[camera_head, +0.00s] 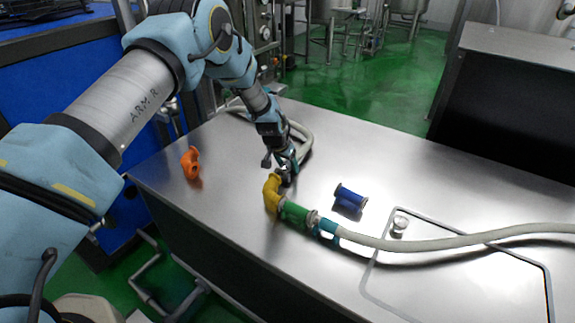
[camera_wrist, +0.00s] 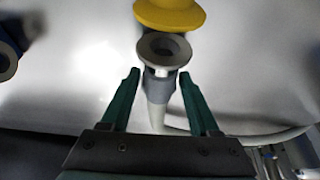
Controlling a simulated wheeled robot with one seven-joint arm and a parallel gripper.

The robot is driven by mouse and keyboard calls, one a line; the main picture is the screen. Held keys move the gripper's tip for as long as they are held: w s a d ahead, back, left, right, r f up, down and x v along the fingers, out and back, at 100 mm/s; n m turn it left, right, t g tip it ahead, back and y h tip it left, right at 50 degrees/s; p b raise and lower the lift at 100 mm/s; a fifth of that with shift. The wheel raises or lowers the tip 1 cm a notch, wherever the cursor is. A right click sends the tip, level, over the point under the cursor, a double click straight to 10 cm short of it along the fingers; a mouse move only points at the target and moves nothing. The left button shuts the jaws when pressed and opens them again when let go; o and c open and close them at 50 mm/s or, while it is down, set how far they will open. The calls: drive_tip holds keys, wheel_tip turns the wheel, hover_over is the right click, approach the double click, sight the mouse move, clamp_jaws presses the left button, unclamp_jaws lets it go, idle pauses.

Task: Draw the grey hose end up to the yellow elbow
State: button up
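The yellow elbow (camera_head: 271,192) lies on the steel table, joined at its near end to a green piece (camera_head: 294,213). Its free flange shows at the top of the wrist view (camera_wrist: 170,13). My gripper (camera_head: 286,171) is just behind the elbow. The pale grey hose (camera_head: 304,143) curves behind my gripper.
An orange elbow (camera_head: 190,163) stands to the left and a blue spool-shaped piece (camera_head: 350,197) lies to the right. Beyond the green piece, a teal-ended hose (camera_head: 440,243) runs to the right edge. A small metal knob (camera_head: 400,222) stands near it. The table's far right is clear.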

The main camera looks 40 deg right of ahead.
clamp_jaws()
idle(1.1)
